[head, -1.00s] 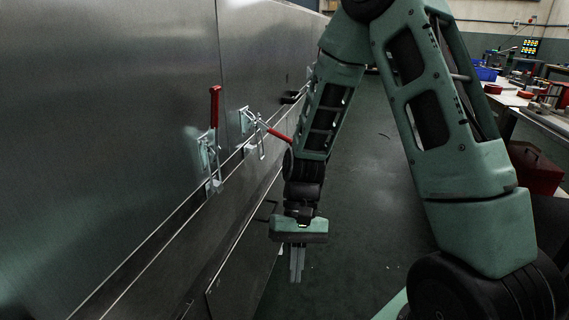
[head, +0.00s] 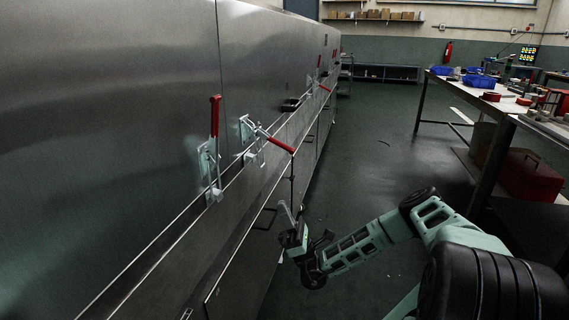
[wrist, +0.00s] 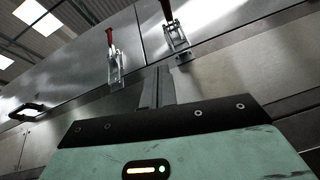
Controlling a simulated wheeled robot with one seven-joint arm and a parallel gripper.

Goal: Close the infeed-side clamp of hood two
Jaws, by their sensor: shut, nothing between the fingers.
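Two toggle clamps with red handles sit on the steel hood wall in the head view. The nearer clamp (head: 210,165) has its handle upright. The farther clamp (head: 251,136), just past the panel seam, has its handle sloping down to the right, out from the wall. No label shows which is the infeed-side clamp of hood two. My gripper (head: 284,212) is shut and empty, low beside the wall, below and right of both clamps, touching neither. In the wrist view its fingers (wrist: 157,87) point up toward the wall, where two clamps (wrist: 115,68) (wrist: 178,40) show beyond the fingertips.
A steel ledge (head: 165,245) runs along the wall under the clamps. A black handle (head: 290,104) and more red-handled clamps (head: 324,88) are farther along. A workbench (head: 500,105) with a red toolbox (head: 530,175) below stands right. The aisle floor (head: 385,145) between is clear.

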